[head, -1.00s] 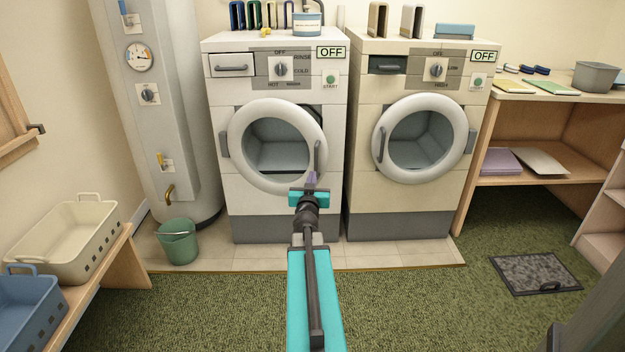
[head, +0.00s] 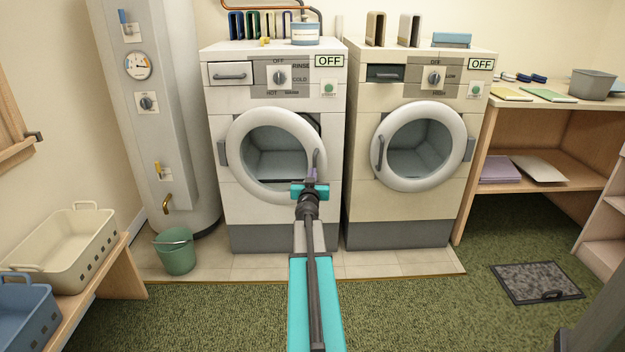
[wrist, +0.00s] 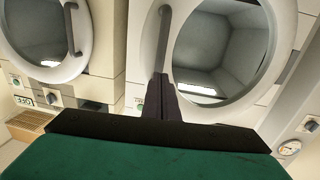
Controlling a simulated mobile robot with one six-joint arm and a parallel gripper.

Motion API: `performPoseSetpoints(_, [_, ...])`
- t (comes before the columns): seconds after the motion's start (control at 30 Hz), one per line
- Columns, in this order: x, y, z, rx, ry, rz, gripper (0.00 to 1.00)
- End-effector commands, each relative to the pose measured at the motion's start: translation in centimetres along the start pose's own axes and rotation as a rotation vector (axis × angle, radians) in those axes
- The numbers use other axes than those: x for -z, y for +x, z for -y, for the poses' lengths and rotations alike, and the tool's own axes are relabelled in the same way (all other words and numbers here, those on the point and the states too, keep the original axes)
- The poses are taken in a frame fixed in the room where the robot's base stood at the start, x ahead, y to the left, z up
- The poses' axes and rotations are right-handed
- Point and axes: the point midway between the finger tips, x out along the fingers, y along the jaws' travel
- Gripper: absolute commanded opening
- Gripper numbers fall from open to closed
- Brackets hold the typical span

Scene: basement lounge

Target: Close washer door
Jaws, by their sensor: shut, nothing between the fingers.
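The washer (head: 222,106) is the left white machine, with HOT, WARM and COLD marked around its dial. Its round white door (head: 236,150) has a hinge on the left and a grey upright handle (head: 316,160) on the right. A dark gap shows behind the ring at the upper right, so the door looks slightly ajar. My gripper (head: 311,174) is shut and empty, at the handle's lower end. In the wrist view my fingertips (wrist: 161,84) are together beside the handle (wrist: 163,40); I cannot tell whether they touch it.
A similar cream machine (head: 363,205) stands close on the right, its door looking shut. A green bucket (head: 177,257) and water heater (head: 180,120) stand left. A bench with baskets (head: 75,235) is at the left edge. Green carpet in front is mostly clear.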

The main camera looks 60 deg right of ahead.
Motion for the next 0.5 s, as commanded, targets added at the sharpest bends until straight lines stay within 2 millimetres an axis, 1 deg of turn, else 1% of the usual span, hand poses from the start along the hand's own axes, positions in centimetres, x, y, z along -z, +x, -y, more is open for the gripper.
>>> performPoseSetpoints(0.03, [-0.1,0.7,0.0,0.000,0.000,0.000,0.00])
performPoseSetpoints(0.2, [-0.1,2.1,0.0,0.000,0.000,0.000,0.00])
performPoseSetpoints(0.33, [0.0,3.0,0.0,0.000,0.000,-0.001,0.00])
performPoseSetpoints(0.5, [0.0,3.5,0.0,0.000,0.000,-0.001,0.00])
